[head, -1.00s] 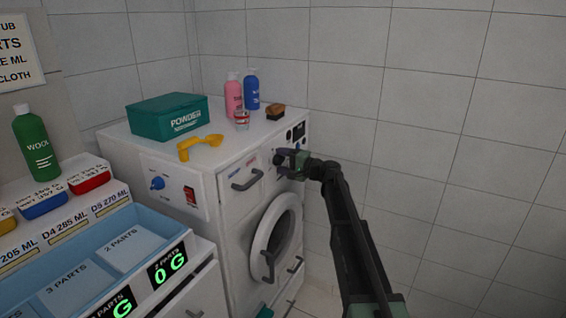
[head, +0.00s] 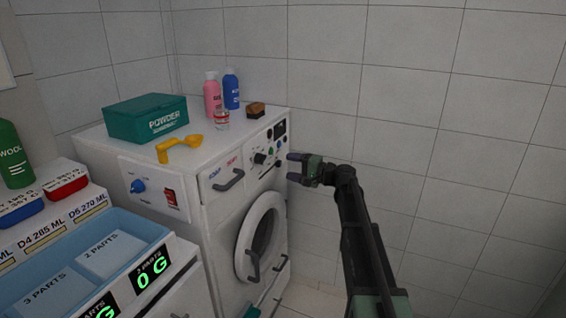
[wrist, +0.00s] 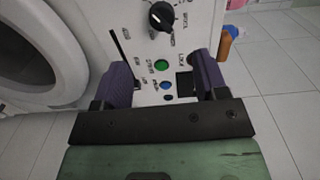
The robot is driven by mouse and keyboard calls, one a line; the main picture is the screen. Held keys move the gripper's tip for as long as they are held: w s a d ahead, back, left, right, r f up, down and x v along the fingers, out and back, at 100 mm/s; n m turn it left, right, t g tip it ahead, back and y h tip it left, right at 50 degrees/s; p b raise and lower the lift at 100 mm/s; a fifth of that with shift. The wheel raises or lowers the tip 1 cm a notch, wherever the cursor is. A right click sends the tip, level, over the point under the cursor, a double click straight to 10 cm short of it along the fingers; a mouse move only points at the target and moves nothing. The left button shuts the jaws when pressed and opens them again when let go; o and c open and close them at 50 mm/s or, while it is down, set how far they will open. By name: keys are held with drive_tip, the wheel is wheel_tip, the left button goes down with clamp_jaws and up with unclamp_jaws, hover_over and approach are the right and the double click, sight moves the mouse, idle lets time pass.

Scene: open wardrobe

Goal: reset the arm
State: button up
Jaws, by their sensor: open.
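My gripper (head: 297,170) is in front of the right end of the washing machine's control panel, apart from it and empty. In the wrist view my gripper (wrist: 160,82) shows two purple-padded fingers spread wide. Between and beyond them is the white panel with a black dial (wrist: 162,16), a green button (wrist: 161,65) and a blue button (wrist: 165,85). The washing machine (head: 225,215) has a round door (head: 262,238) that looks closed, and a detergent drawer with a grey handle (head: 229,180).
A blue tray (head: 140,226) is at left. The tiled wall side at right is free.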

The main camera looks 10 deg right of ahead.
drive_tip(key=s+a+f+n+g+h, duration=0.2)
drive_tip(key=s+a+f+g+h, duration=0.15)
drive_tip(key=s+f, duration=0.4)
drive_tip(key=s+a+f+n+g+h, duration=0.25)
drive_tip(key=s+f+g, duration=0.25)
drive_tip(key=s, duration=0.6)
drive_tip(key=s+a+f+n+g+h, duration=0.15)
drive_tip(key=s+h, duration=0.25)
drive_tip(key=s, duration=0.6)
drive_tip(key=s+f+n+g+h, duration=0.1)
drive_tip(key=s+f+h, duration=0.25)
drive_tip(key=s, duration=0.55)
wheel_tip(320, 180, up, 13)
drive_tip(key=w+p, duration=0.1)
drive_tip(key=p, duration=1.1)
drive_tip(key=shift+a+f+n, duration=0.15)
drive_tip(key=shift+a+n, duration=0.15)
drive_tip(key=shift+a, duration=0.15)
drive_tip(key=shift+h, duration=0.25)
